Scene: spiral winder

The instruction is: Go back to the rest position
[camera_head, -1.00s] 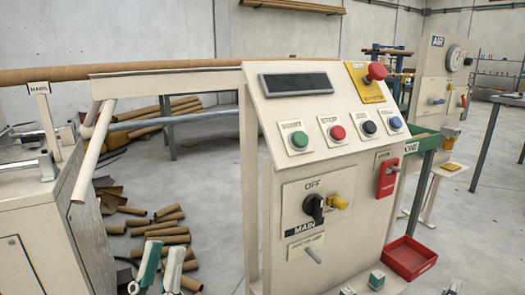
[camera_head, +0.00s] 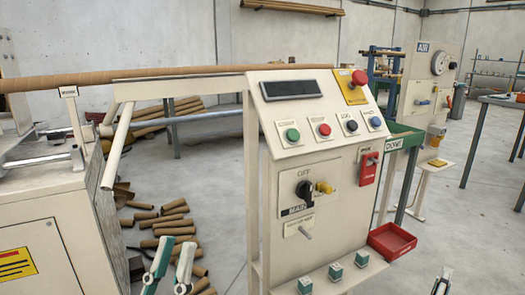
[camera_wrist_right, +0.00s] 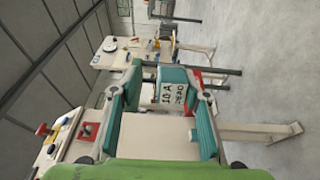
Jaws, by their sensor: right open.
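My left gripper (camera_head: 176,243) is at the bottom left of the head view, its two fingers apart and nothing seen between them. My right gripper (camera_head: 442,273) shows only in part at the bottom right of the head view, right of the control panel (camera_head: 330,160). In the right wrist view its two teal fingers (camera_wrist_right: 163,80) are spread. A teal block (camera_wrist_right: 174,76) with a "10 A" label appears between them; I cannot tell how far beyond the fingers it is.
Several small teal blocks (camera_head: 335,271) stand on the panel's lower ledge. A red tray (camera_head: 392,241) is to the right of it. A machine cabinet (camera_head: 45,235) is at the left. Cardboard tubes (camera_head: 172,225) lie on the floor behind my left gripper. Open floor lies at the right.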

